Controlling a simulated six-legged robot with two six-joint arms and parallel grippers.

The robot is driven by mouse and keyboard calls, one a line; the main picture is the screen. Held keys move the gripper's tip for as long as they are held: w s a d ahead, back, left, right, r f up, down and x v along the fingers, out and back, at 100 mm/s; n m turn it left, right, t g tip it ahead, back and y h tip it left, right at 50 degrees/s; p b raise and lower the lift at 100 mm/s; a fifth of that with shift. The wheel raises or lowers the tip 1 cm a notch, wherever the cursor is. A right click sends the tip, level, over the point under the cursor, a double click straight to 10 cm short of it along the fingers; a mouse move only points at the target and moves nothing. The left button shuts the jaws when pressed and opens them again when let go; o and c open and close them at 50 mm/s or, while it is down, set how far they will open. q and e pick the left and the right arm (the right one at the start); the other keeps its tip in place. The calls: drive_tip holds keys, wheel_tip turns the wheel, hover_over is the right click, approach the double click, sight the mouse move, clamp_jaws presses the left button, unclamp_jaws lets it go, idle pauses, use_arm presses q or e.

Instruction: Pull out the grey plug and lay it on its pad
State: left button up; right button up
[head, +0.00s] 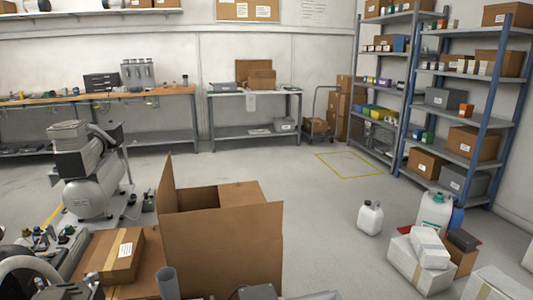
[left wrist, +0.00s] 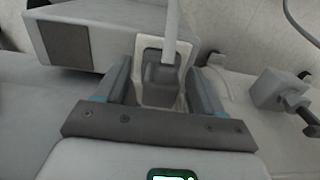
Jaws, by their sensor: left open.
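In the left wrist view a grey plug (left wrist: 161,73) sits in a pale, frame-like socket (left wrist: 181,57), with a light cable (left wrist: 171,22) running up from it. My left gripper (left wrist: 160,72) is open, its two fingers on either side of the plug and socket. I see a gap on both sides, and the plug's lower end is hidden by the socket and the gripper. My left gripper does not show in the head view, and my right gripper is in neither view. I cannot make out the plug's pad.
In the wrist view a grey box-like part (left wrist: 75,38) lies left of the plug and a grey fitting (left wrist: 280,92) right. In the head view a compressor (head: 92,185) stands left, an open carton (head: 230,245) in front, and jugs (head: 370,218) right. The middle floor is clear.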

use_arm(q)
clamp_jaws()
drive_tip(key=shift+r+p, duration=2.6)
drive_tip(key=shift+r, duration=0.45)
